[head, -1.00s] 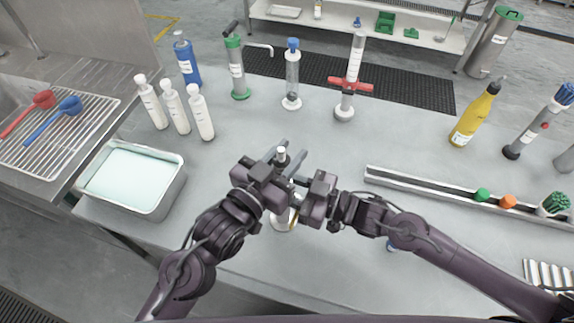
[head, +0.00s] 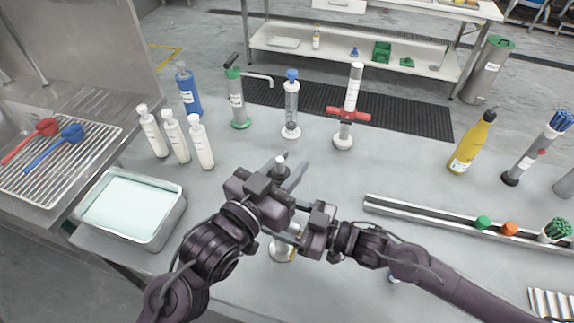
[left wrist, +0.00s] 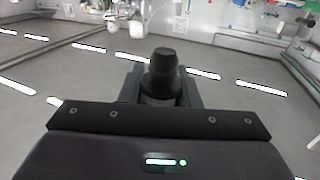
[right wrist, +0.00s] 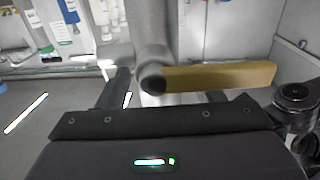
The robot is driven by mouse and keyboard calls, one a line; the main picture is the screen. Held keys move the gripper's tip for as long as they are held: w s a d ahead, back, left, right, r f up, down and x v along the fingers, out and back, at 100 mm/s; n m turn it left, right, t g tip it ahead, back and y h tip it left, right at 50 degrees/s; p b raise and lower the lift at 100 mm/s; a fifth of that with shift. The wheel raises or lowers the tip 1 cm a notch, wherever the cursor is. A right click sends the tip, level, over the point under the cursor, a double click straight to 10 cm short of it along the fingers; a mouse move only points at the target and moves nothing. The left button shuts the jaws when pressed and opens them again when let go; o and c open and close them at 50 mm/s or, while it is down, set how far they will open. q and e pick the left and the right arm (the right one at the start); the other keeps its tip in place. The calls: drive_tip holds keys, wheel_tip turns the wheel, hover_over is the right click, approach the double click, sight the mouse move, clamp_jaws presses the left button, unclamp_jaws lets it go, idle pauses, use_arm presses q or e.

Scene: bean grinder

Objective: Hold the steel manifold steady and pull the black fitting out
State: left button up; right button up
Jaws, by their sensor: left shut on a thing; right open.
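My left gripper (head: 284,178) is shut on the black fitting (left wrist: 163,72), whose dark, stepped top stands up between the fingers in the left wrist view. The steel manifold (head: 282,252) stands on the table below, partly hidden by my grippers. In the right wrist view it is a grey upright body (right wrist: 150,35) with a dark round end facing me and a yellow bar to the right. My right gripper (head: 300,230) is open, its fingers on either side of the manifold. The fitting's lower end is hidden.
A metal tray of pale liquid (head: 130,208) stands at left, with white bottles (head: 174,138) behind it. Hand-pump-like tools (head: 291,105) stand at the back. A metal rail (head: 440,216) lies at right.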

drive_tip(key=v, duration=1.2)
